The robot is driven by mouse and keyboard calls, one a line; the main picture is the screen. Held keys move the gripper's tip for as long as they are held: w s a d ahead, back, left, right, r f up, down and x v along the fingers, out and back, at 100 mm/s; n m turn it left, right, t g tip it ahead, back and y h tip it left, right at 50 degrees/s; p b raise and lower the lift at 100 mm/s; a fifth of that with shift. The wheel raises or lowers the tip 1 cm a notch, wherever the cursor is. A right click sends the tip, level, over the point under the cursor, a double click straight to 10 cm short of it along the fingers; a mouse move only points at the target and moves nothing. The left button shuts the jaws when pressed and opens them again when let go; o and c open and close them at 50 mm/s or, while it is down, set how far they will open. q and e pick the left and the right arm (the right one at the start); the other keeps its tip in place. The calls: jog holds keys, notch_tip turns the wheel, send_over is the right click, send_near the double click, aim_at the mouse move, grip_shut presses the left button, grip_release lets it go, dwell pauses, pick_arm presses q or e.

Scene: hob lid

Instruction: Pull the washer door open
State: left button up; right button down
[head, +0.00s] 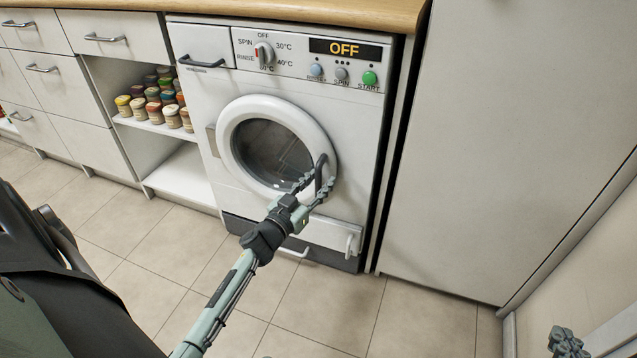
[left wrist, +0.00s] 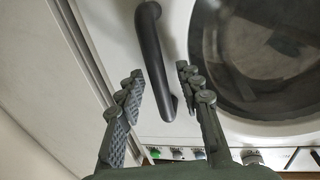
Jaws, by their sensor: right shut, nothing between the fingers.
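The washer (head: 300,98) is white, and its round door (head: 226,150) with a dark glass looks closed. A dark curved door handle (head: 320,170) stands at the right side of the door ring. My left gripper (head: 314,186) is open at the handle. In the left wrist view the handle (left wrist: 152,50) shows between the two open fingers of the left gripper (left wrist: 160,76), with a gap on both sides. How deep the handle sits between them is hard to tell. My right gripper (head: 567,345) is shut and empty at the bottom right, away from the washer.
A wooden worktop (head: 330,10) runs above the washer. An open shelf with several spice jars (head: 152,98) and drawers (head: 105,38) stand to the left. A tall white cabinet (head: 520,130) stands close on the right. The tiled floor (head: 170,250) in front is clear.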

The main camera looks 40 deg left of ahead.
pick_arm(q)
jog(key=shift+c, duration=0.5)
grip_shut()
